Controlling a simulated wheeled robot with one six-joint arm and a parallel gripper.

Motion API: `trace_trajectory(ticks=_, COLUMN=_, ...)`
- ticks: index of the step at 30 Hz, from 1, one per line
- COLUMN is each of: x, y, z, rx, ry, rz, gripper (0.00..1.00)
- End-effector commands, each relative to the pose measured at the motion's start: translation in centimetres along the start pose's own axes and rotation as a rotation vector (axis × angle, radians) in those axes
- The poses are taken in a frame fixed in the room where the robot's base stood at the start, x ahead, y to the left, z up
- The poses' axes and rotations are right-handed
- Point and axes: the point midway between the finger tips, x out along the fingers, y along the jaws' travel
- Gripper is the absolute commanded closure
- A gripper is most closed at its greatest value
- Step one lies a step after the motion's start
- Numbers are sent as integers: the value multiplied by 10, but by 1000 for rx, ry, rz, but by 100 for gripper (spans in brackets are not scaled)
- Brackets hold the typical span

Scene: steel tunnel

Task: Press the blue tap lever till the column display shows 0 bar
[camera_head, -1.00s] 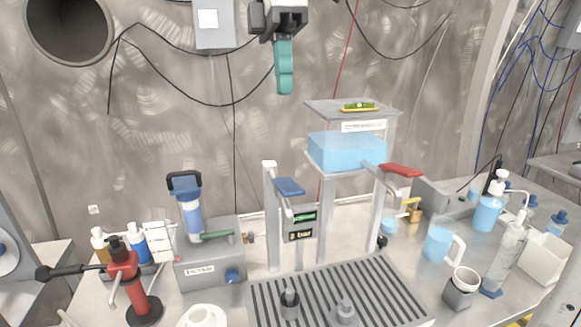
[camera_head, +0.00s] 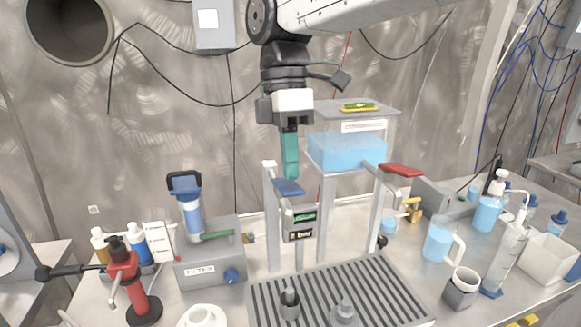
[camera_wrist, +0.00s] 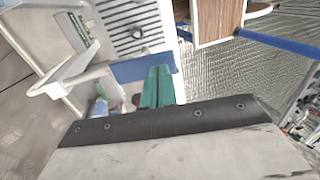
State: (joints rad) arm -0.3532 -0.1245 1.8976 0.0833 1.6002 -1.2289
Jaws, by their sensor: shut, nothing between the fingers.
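The blue tap lever (camera_head: 288,188) sits at the top front of a pale column, beside a thin metal tap tube. The column display (camera_head: 300,236) is a dark panel below it; its "bar" digit is too small to read surely. My gripper (camera_head: 291,174) points straight down with its green fingers shut and empty. The fingertips are right at the lever's top; I cannot tell whether they touch it. In the wrist view the shut fingers (camera_wrist: 158,88) overlap the blue lever (camera_wrist: 128,71).
A clear tank of blue liquid (camera_head: 330,150) stands just right of my gripper. The red lever (camera_head: 401,170) is further right. A slotted drain tray (camera_head: 345,295) lies in front. A grey box with a blue filter (camera_head: 190,212) stands on the left.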

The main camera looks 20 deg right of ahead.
Motion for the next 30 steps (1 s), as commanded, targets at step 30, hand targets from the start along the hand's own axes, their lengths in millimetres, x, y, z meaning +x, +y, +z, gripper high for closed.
trace_trajectory(ticks=30, x=33, y=-9, z=0, rx=0, ry=0, rz=245, gripper=100)
